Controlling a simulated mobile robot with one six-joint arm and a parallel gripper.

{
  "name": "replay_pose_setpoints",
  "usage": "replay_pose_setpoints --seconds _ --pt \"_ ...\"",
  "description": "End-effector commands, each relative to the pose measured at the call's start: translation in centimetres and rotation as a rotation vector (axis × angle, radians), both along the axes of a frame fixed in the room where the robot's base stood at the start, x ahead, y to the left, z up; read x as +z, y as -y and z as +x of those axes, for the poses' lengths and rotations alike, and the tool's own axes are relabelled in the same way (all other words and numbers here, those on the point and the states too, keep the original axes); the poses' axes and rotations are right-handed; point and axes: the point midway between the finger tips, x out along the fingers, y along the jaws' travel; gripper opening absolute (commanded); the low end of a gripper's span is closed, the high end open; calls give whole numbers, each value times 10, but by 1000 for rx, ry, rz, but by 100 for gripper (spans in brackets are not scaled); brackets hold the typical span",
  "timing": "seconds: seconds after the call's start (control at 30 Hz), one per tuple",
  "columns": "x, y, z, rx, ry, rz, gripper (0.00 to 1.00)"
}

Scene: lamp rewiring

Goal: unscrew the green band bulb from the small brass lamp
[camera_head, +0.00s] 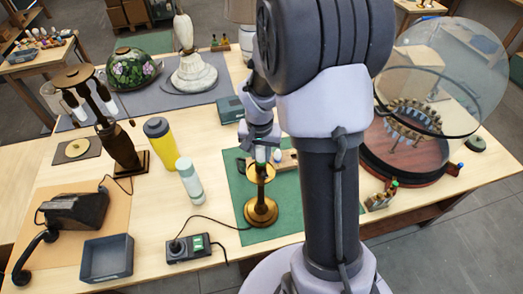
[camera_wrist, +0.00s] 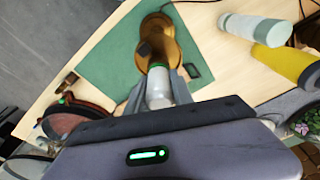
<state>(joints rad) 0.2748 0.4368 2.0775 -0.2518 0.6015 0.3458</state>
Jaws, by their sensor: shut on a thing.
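The small brass lamp (camera_head: 261,207) stands upright on a green mat. In the wrist view its brass body (camera_wrist: 158,42) is seen from above. The green band bulb (camera_wrist: 158,88) is at the top of the lamp, pale with a green ring at its lamp end. My gripper (camera_head: 261,152) is directly above the lamp in the head view. In the wrist view my gripper (camera_wrist: 158,98) is shut on the bulb, one finger on each side. The bulb's seat in the socket is hard to make out.
A white-green bottle (camera_head: 189,181) and a yellow bottle (camera_head: 161,144) stand left of the lamp. A black switch box (camera_head: 187,248) with a cable lies in front left. An empty grey tray (camera_head: 107,258) sits front left.

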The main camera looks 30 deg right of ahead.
Motion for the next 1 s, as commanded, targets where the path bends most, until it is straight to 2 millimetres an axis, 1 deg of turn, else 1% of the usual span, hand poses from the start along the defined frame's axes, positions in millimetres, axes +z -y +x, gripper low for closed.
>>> replay_pose_setpoints --seconds 0.03,0.13,0.2,0.4,0.47,0.7,0.8,1.0 --pt "4 0 0 87 0 0 0" --pt "3 0 1 214 1 -1 0" --pt "2 0 1 244 1 -2 0" --pt "1 0 1 246 1 -2 0" --pt "2 0 1 283 1 -1 0" --pt "1 -2 1 786 2 -1 0" --pt "1 -3 2 913 2 -2 0" --pt "2 -3 1 944 1 -2 0"
